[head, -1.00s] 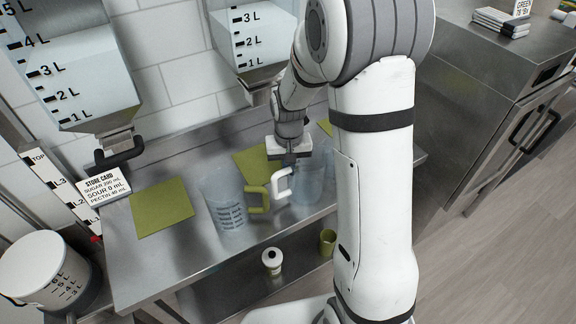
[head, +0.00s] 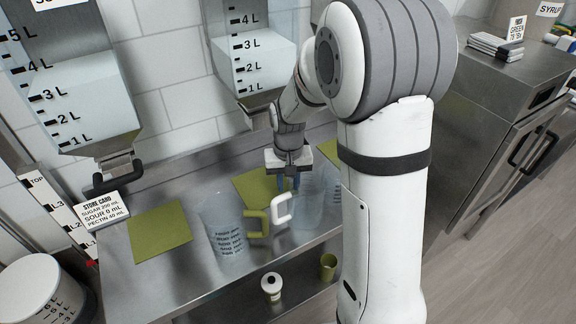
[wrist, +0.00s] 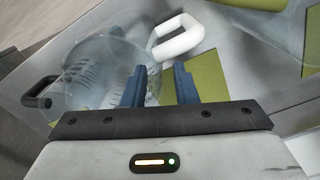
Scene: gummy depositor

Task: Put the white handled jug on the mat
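The clear jug with the white handle (head: 308,206) stands on the steel bench in the head view, its handle (head: 281,208) toward the left. In the wrist view that white handle (wrist: 180,38) shows just beyond my fingertips. My gripper (head: 289,184) is at the jug's upper part, behind the handle in the head view. In the wrist view my gripper's two blue fingers (wrist: 160,84) are apart, with the jug's clear side by the left finger. I cannot tell whether its wall lies between them. Green mats lie at left (head: 160,232), behind the jugs (head: 252,188) and at right (head: 328,150).
A clear jug with an olive handle (head: 256,223) stands close left of the white-handled one. A black handle (wrist: 38,94) shows at left in the wrist view. Dispensers with taps (head: 110,180) hang over the bench.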

